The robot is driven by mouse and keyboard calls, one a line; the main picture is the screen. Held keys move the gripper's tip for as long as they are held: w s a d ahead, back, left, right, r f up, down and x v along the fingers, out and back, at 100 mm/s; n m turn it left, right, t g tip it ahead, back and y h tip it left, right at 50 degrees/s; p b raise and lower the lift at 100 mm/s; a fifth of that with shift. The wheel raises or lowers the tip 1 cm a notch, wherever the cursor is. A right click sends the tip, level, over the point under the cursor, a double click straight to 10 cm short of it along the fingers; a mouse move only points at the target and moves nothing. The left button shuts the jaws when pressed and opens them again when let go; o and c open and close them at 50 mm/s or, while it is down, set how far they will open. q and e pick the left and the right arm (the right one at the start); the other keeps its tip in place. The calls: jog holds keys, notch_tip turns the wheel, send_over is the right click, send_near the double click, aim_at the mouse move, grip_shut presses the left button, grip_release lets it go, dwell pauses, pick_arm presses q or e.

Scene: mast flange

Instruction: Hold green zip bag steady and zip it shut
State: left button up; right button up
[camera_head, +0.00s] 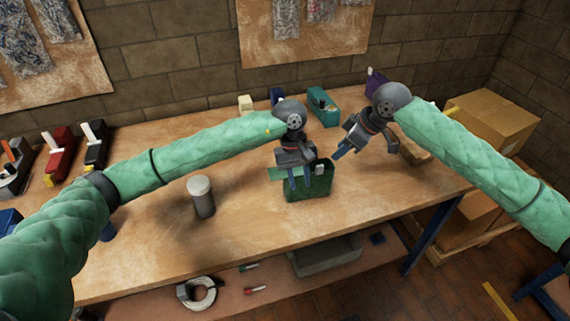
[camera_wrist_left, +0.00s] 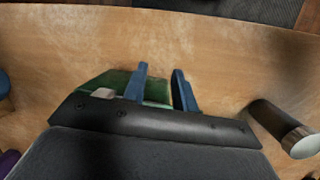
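The green zip bag (camera_head: 312,188) stands upright on the workbench near its front edge. A pale tab (camera_head: 320,169) shows at its top right; in the left wrist view, the bag (camera_wrist_left: 115,80) has a pale tab (camera_wrist_left: 103,93) at its left. My left gripper (camera_head: 299,183) is over the bag's left part, its blue fingers pointing down. In the left wrist view its fingers (camera_wrist_left: 161,88) are apart, with part of the bag showing between them; contact is unclear. My right gripper (camera_head: 364,154) is open and empty, above the bench to the right of the bag.
A grey cylinder with a pale lid (camera_head: 202,197) stands left of the bag. A teal box (camera_head: 323,108) and other small items stand along the back. Red and black tools (camera_head: 60,153) lie at the far left. The wooden bench (camera_head: 250,215) is clear around the bag.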

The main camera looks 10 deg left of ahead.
pick_arm(q)
jog(key=t+y, duration=0.2)
send_over(285, 196)
jog(key=shift+d+f+n, duration=0.15)
jog(key=shift+n, duration=0.25)
jog(key=shift+w+a+f, duration=0.2)
jog(key=shift+w+f, duration=0.05)
jog(key=shift+w, duration=0.1)
jog(key=shift+f, duration=3.8)
